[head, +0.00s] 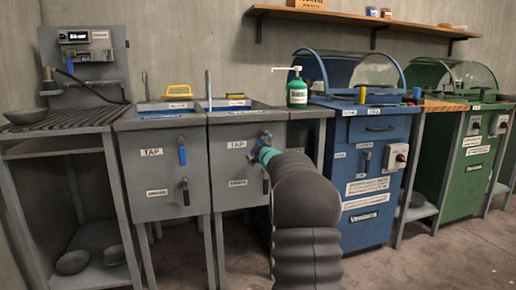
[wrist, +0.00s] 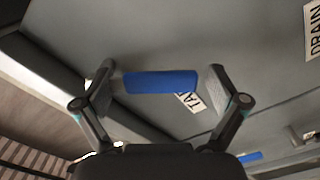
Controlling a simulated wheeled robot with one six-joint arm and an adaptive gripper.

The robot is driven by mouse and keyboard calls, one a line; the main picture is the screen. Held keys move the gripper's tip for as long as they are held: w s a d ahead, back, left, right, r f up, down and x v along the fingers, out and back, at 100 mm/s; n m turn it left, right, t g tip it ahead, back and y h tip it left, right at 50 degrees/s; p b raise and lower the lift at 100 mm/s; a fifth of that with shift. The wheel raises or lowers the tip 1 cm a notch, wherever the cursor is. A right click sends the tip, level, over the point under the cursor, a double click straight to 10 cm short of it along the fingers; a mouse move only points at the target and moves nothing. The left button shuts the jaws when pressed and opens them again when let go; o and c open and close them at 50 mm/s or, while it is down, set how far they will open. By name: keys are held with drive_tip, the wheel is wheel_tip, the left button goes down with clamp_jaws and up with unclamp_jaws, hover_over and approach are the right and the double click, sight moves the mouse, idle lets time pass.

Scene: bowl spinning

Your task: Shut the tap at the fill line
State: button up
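Two grey sink units stand side by side in the head view, each with a TAP label. The right unit (head: 226,172) has my gripper (head: 262,142) at its front, beside its TAP label (head: 237,144); my gripper and arm hide its tap lever there. In the wrist view, a blue tap lever (wrist: 160,82) lies between the spread fingers of my gripper (wrist: 162,88), with a gap at the right finger. The left unit's blue tap lever (head: 182,155) hangs down. I cannot make out a fill line or water level.
The left unit's dark drain lever (head: 185,190) is below its tap. A green soap bottle (head: 297,92) stands right of the sinks. Blue (head: 372,165) and green (head: 468,165) cabinets stand farther right. A slatted bench (head: 62,120) is at left.

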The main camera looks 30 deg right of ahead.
drive_tip(key=v, duration=1.2)
idle(0.6)
